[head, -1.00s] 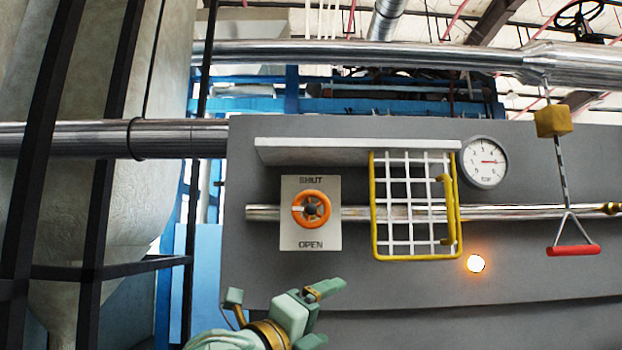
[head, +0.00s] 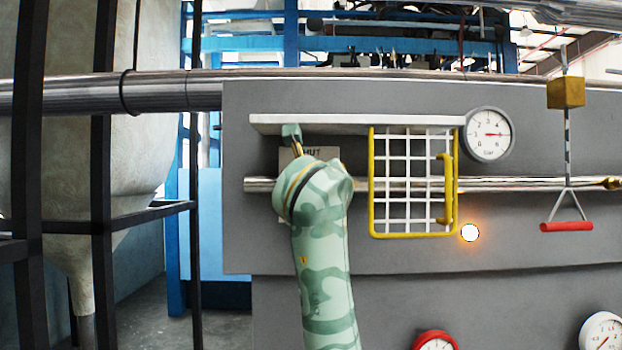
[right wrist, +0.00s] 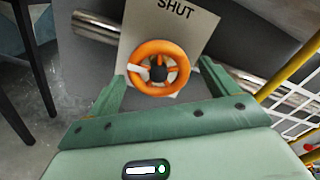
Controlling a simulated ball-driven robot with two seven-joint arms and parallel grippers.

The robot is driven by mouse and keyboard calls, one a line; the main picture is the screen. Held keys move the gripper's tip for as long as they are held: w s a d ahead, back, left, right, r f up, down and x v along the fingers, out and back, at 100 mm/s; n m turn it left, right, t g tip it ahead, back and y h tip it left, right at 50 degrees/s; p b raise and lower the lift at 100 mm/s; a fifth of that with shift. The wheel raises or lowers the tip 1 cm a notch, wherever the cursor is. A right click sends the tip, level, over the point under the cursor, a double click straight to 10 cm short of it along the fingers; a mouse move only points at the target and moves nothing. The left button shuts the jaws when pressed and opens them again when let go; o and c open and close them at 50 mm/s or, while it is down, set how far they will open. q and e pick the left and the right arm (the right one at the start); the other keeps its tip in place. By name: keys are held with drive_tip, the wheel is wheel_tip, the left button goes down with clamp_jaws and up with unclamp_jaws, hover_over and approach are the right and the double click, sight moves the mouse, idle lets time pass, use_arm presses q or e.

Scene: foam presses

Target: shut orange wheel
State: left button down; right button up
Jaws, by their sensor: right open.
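The orange wheel (right wrist: 158,67) shows in the right wrist view, with a dark hub and a pale spoke pointing left. It sits on a pale plate (right wrist: 198,37) marked SHUT at the top; the OPEN label is hidden. My right gripper (right wrist: 163,78) is open, with one finger on each side of the wheel's lower part; I cannot tell whether they touch it. In the head view, my right arm and wrist cover the wheel and most of the plate (head: 288,158). My left gripper is not in view.
A white shelf (head: 360,121) juts out above the plate. A yellow-framed cage (head: 371,200) stands close to the right, with a gauge (head: 488,134) beyond it. A lit orange lamp (head: 469,232) is below. A red pull handle (head: 566,226) hangs at right.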

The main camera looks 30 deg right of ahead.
drive_tip(key=x, duration=0.2)
drive_tip(key=shift+w+d+p, duration=0.25)
drive_tip(key=shift+w+p, duration=0.05)
drive_tip(key=shift+w, duration=0.05)
drive_tip(key=c, duration=1)
drive_tip(key=shift+a, duration=0.1)
